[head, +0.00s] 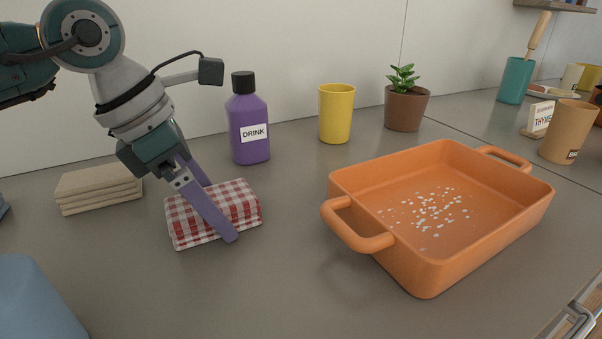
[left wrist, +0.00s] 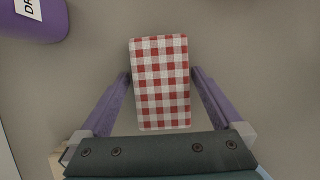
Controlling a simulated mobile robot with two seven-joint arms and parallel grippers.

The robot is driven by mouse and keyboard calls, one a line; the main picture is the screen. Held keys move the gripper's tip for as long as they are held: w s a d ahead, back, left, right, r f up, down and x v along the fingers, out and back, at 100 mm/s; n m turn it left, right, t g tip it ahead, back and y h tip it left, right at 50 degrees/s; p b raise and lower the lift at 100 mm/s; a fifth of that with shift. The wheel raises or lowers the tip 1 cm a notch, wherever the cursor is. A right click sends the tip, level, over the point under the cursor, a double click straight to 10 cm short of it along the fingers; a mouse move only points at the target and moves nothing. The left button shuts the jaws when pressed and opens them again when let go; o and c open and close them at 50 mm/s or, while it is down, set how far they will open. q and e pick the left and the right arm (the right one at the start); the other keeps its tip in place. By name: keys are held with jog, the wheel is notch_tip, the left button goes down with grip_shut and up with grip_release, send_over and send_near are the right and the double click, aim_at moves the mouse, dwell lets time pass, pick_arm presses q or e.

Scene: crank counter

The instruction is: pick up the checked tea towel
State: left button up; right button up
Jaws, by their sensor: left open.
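The checked tea towel (head: 238,203) is a folded red-and-white block lying on the grey counter in the head view. My left gripper (head: 222,212) is low over it, with one purple finger in front of the towel and the other behind it. In the left wrist view the towel (left wrist: 160,82) lies between the two spread fingers of my left gripper (left wrist: 160,76), with a gap visible on each side. The gripper is open. The finger in front hides part of the towel in the head view. My right gripper does not show.
A purple drink bottle (head: 248,118) stands just behind the towel. Folded beige cloths (head: 98,188) lie to the left. An orange baking dish (head: 440,262) with white bits stands to the right. A yellow cup (head: 336,114) and a potted plant (head: 405,108) stand at the back.

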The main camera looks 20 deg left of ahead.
pick_arm(q)
jog(key=shift+f, duration=0.1)
jog(key=shift+c, duration=0.2)
jog(key=c, duration=1.1)
jog(key=shift+c, duration=0.2)
jog(key=shift+r+p, duration=0.3)
jog(key=shift+r, duration=0.05)
notch_tip(320, 180, up, 20)
jog(key=p, duration=0.1)
jog(key=shift+f, duration=0.1)
